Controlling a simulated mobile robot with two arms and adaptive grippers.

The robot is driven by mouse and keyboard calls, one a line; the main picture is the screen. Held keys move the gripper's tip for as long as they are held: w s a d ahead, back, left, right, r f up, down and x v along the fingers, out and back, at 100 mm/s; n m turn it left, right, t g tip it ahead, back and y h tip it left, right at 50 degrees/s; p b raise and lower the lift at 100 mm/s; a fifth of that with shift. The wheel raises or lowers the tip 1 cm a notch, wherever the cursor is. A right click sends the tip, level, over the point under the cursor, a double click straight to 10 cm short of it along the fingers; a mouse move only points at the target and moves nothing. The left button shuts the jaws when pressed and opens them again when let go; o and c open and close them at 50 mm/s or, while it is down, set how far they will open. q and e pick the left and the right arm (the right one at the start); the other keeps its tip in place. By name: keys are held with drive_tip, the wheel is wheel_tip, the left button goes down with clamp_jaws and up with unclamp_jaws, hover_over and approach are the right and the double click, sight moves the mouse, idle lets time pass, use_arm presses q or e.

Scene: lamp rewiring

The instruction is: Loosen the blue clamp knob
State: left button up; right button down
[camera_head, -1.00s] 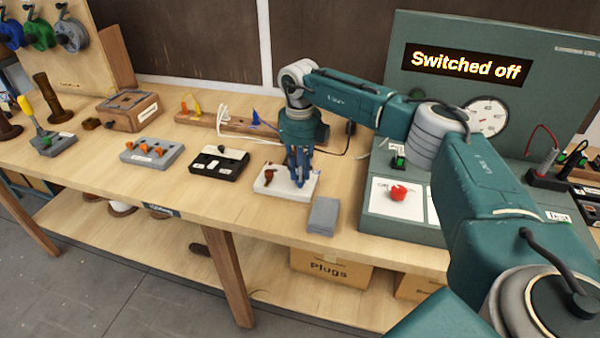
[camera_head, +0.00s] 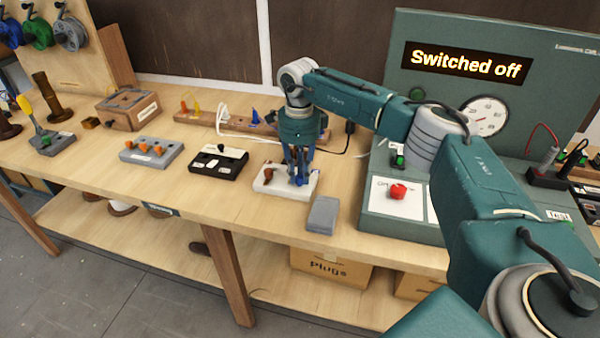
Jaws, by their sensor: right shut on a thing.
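A white block (camera_head: 265,188) lies on the workbench with a brown knob (camera_head: 268,174) on its left side. My right gripper (camera_head: 299,182) points straight down over the right part of this block. Its fingers are shut on a blue knob (camera_head: 299,180), which is mostly hidden between them. Another blue piece (camera_head: 256,117) stands on the long wooden strip behind. My left gripper is not in view.
A grey block (camera_head: 323,215) lies just right of the white block. A black block (camera_head: 218,162) and a grey block with orange knobs (camera_head: 152,152) stand to the left. A green test panel (camera_head: 470,85) reading "Switched off" stands at the right, with a red button (camera_head: 398,191).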

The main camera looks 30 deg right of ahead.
sight(299, 177)
drive_tip(key=n, duration=0.4)
drive_tip(key=shift+w+a+r+n, duration=0.1)
drive_tip(key=shift+w+r+n, duration=0.1)
drive_tip(key=shift+r+n, duration=0.1)
drive_tip(key=n, duration=0.4)
drive_tip(key=shift+n, duration=0.3)
drive_tip(key=n, duration=0.5)
drive_tip(key=shift+s+f+b, duration=0.1)
drive_tip(key=shift+f+b, duration=0.05)
drive_tip(key=shift+b, duration=0.25)
drive_tip(key=shift+s+n, duration=0.1)
drive_tip(key=shift+n, duration=1.9)
drive_tip(key=shift+f, duration=0.15)
drive_tip(key=c, duration=1.6)
unclamp_jaws()
drive_tip(key=shift+s+a, duration=0.1)
drive_tip(key=shift+o, duration=0.2)
wheel_tip(299, 177, up, 12)
